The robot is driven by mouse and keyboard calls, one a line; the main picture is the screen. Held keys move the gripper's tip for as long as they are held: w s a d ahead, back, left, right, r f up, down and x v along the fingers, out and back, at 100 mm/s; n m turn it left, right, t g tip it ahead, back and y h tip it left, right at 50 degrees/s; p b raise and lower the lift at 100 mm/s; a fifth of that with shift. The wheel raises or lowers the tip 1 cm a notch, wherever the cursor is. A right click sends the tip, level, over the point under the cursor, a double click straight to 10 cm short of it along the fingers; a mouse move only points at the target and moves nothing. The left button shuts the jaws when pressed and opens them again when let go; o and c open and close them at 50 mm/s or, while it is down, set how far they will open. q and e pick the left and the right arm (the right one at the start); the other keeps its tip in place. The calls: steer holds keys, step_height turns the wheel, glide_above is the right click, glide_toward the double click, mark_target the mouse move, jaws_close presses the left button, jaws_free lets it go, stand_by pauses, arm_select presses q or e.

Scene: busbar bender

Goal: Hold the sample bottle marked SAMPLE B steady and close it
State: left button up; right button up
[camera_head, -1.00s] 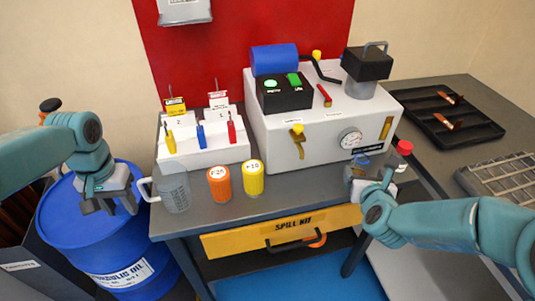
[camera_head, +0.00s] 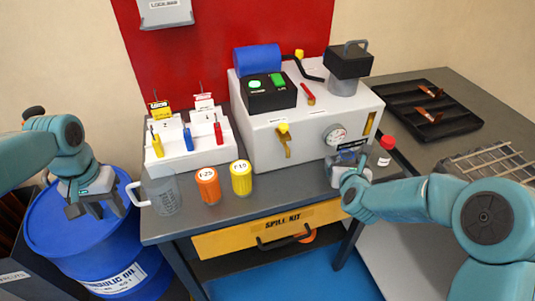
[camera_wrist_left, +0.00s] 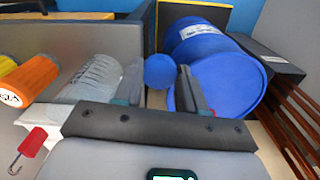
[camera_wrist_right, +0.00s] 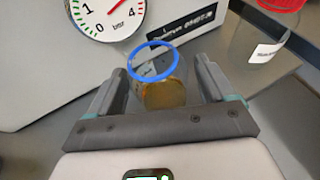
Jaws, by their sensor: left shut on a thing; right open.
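My left gripper (camera_head: 92,207) hangs at the left, in front of the blue drum. In the left wrist view, it is shut on a round blue cap (camera_wrist_left: 160,71) between its fingertips. An uncapped clear bottle (camera_wrist_right: 163,93) with a blue rim and amber contents stands between the fingers of my right gripper (camera_wrist_right: 155,85). Those fingers are open, one on each side of it. Its label is not readable. In the head view my right gripper (camera_head: 350,168) largely hides this bottle. A second bottle with a red cap (camera_head: 387,143) stands to its right.
A measuring jug (camera_head: 163,192), an orange jar (camera_head: 208,186) and a yellow jar (camera_head: 241,178) stand along the bench's front left. The white machine with a gauge (camera_head: 335,135) is behind the uncapped bottle. A blue drum (camera_head: 75,235) stands left of the bench.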

arm_select(q)
steer(key=shift+w, duration=0.1)
arm_select(e)
steer(key=shift+c, duration=0.9)
steer(key=c, duration=0.9)
